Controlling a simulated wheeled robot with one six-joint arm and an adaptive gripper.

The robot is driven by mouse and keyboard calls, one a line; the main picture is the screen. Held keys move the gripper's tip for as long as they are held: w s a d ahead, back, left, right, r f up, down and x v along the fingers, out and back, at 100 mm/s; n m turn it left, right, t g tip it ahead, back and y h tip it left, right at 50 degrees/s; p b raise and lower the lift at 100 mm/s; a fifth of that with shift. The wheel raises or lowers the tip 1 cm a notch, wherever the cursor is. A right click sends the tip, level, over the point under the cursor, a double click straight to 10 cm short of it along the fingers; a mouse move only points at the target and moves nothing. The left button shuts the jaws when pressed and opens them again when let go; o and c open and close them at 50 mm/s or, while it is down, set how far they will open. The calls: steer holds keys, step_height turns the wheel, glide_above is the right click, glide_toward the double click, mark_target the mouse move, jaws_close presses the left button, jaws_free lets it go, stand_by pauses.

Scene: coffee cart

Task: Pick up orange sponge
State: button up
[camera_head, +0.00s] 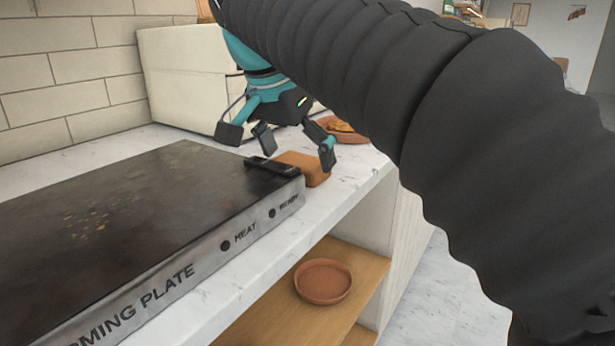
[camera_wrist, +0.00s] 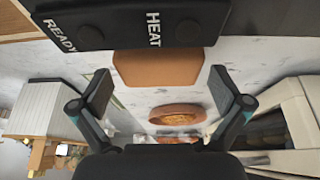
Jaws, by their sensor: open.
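The orange sponge (camera_head: 306,166) lies on the white marble counter against the right end of the warming plate, beside its dark knob strip. In the wrist view the sponge (camera_wrist: 157,70) is a flat orange-brown block ahead of the fingers, roughly centred between them. My gripper (camera_head: 296,148) is open just above and behind the sponge, with nothing held. Its two dark finger pads stand wide apart in the wrist view (camera_wrist: 162,90), apart from the sponge. In the head view the fingers are close to the sponge; whether they touch it is hard to tell.
The warming plate (camera_head: 130,205) fills the left counter; its edge (camera_wrist: 125,25) adjoins the sponge. A terracotta dish with food (camera_head: 350,136) stands behind my gripper. An empty terracotta dish (camera_head: 323,283) sits on the wooden shelf below. A cream box (camera_head: 180,80) stands behind. The counter edge is close on the right.

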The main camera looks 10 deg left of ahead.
mark_target(305, 156)
steer(key=shift+w+f, duration=0.15)
steer(key=shift+f, duration=0.2)
steer(key=c, duration=0.7)
steer(key=shift+o, duration=0.2)
steer(key=shift+r, duration=0.1)
steer(key=shift+r, duration=0.6)
step_height(305, 156, up, 3)
steer(key=shift+f+p, duration=0.1)
steer(key=shift+p, duration=0.65)
steer(key=d+r, duration=0.7)
steer(key=d, duration=0.4)
steer(key=shift+d+p, duration=0.4)
steer(key=shift+p, duration=0.05)
steer(key=shift+w, duration=0.1)
